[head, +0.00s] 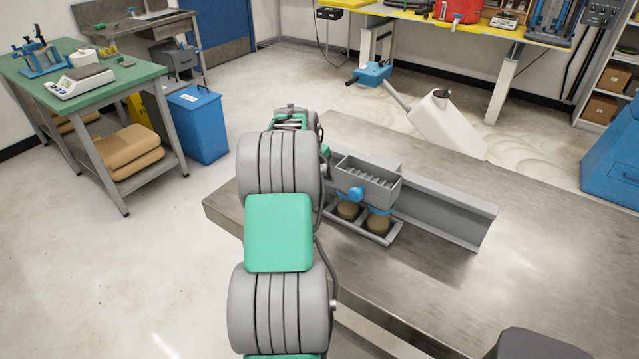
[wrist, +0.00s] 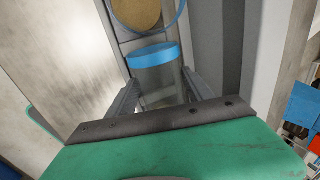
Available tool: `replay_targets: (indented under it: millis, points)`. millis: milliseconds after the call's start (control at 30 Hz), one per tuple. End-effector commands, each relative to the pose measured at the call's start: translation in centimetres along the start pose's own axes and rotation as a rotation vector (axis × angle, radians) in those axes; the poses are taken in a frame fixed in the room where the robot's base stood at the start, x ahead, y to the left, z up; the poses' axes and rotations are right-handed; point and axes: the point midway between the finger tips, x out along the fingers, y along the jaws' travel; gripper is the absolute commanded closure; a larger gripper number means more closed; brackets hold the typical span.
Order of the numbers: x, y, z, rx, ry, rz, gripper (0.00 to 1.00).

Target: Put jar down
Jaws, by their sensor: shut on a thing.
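In the wrist view my gripper (wrist: 160,90) is shut on a clear jar (wrist: 158,80) with a blue lid (wrist: 153,54). One finger lies on either side of the jar. The jar's lower end is hidden by the gripper's plate. In the head view my arm hides the gripper and I cannot make out the held jar.
On the metal table (head: 560,270) a grey rack (head: 370,177) holds round brown items (head: 378,224) with blue parts. A grey beam (head: 440,205) lies behind it. A brown disc with a blue rim (wrist: 137,12) is beyond the held jar. The table's right side is bare.

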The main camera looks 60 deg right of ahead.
Motion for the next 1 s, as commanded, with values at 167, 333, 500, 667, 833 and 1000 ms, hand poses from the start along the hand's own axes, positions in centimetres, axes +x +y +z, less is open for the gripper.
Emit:
replay_targets:
  millis: [167,333,500,667,833,1000]
  points:
    - [0.5,0.1,0.0,0.0,-0.001,-0.001,0.95]
    - [0.6,0.1,0.0,0.0,-0.001,-0.001,0.95]
    - [0.6,0.2,0.0,0.0,0.0,0.0,0.26]
    - [0.6,0.2,0.0,0.0,0.0,0.0,0.18]
    - [0.5,0.2,0.0,0.0,0.0,0.0,0.18]
    - [-1.2,-0.4,0.0,0.0,0.0,0.0,0.18]
